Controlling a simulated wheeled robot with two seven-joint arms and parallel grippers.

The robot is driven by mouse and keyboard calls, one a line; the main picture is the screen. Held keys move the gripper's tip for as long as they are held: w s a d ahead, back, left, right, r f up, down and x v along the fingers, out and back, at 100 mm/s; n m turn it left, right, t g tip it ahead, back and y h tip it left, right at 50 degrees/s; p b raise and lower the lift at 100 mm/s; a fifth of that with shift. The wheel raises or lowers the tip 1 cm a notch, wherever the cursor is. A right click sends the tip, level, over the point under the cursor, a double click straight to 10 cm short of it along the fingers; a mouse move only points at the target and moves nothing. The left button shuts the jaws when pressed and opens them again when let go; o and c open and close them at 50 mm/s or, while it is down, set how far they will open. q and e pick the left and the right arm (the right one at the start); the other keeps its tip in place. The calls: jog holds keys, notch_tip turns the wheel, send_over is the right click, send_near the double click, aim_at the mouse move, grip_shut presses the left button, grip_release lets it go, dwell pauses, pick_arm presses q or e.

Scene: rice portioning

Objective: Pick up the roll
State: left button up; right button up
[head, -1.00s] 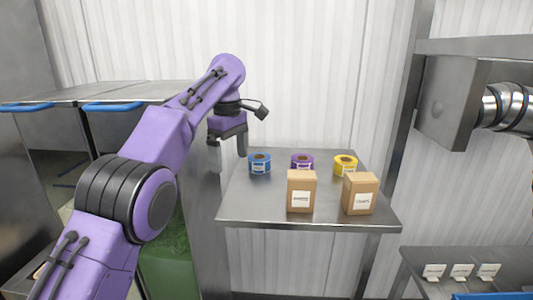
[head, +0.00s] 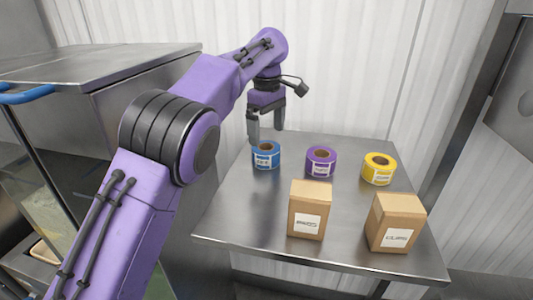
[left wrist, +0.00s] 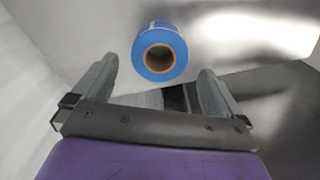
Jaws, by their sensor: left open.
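Three rolls stand on the steel table (head: 340,240): a blue roll (head: 266,159) at the left, a purple roll (head: 320,164) in the middle and a yellow roll (head: 378,172) at the right. My right gripper is not in view.
Two cardboard boxes with white labels stand nearer the table's front, one in the middle (head: 310,212) and one at the right (head: 395,222). A white ribbed wall (head: 360,70) rises behind the table. A steel cabinet (head: 120,70) stands at the left.

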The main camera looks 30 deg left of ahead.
aim_at(266, 147)
pick_arm(q)
notch_tip(266, 147, down, 6)
jog(key=shift+a+f, duration=0.15)
jog(key=c, duration=0.9)
